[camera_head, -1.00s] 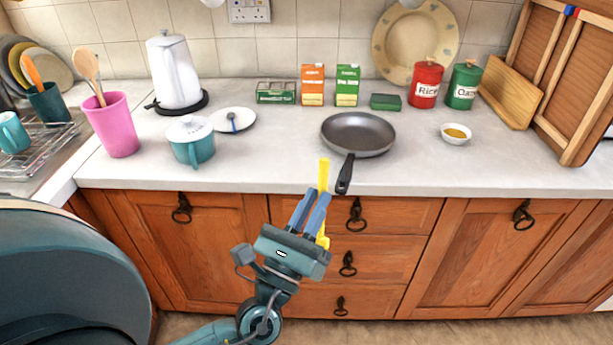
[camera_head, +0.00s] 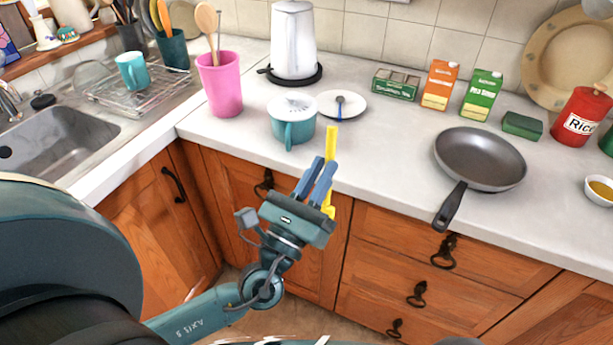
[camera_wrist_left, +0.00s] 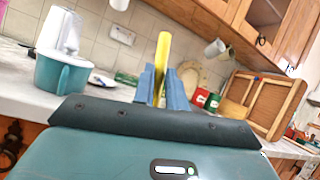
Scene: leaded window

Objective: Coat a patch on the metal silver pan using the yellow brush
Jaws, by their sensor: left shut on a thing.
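My left gripper (camera_head: 318,180) is shut on the yellow brush (camera_head: 331,146) and holds it upright in front of the counter's front edge. In the left wrist view the brush (camera_wrist_left: 162,52) stands up between the blue fingers (camera_wrist_left: 159,86). The metal silver pan (camera_head: 480,158) lies on the counter to the right of the gripper, apart from the brush, with its black handle pointing toward the front edge. Its inside looks plain grey. My right gripper does not show.
A teal pot (camera_head: 293,122) and a white plate (camera_head: 342,104) with a small utensil stand behind the gripper. A pink cup (camera_head: 220,84), white kettle (camera_head: 293,42) and sink (camera_head: 50,145) are at left. A yellow-filled bowl (camera_head: 600,190) is at far right. Counter between plate and pan is clear.

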